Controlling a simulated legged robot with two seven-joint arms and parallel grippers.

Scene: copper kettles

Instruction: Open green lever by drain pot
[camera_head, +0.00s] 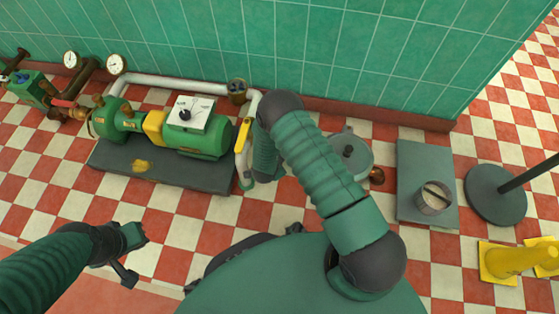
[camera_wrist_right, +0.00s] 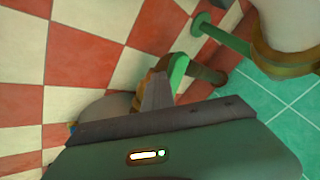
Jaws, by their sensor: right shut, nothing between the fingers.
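A green lever (camera_wrist_right: 179,72) shows in the right wrist view, beside a brown pipe (camera_wrist_right: 206,77). My right gripper (camera_wrist_right: 158,88) is shut and empty, with its fingertips close to the lever; I cannot tell whether they touch. A pale grey rounded thing (camera_wrist_right: 100,107), perhaps the drain pot, is partly hidden behind the gripper. In the head view, a grey-green lidded pot (camera_head: 352,158) stands right of my right arm, which hides the right fingertips and the lever. My left gripper (camera_head: 133,254) is open and empty at the lower left.
A green pump and motor (camera_head: 198,140) stand on a dark plinth (camera_head: 165,173) at left. A white pipe (camera_head: 160,84) with a yellow handle (camera_head: 243,136) runs beside them. A metal can (camera_head: 432,200) stands on a grey slab (camera_head: 420,158). Yellow cones (camera_head: 515,260) are at right.

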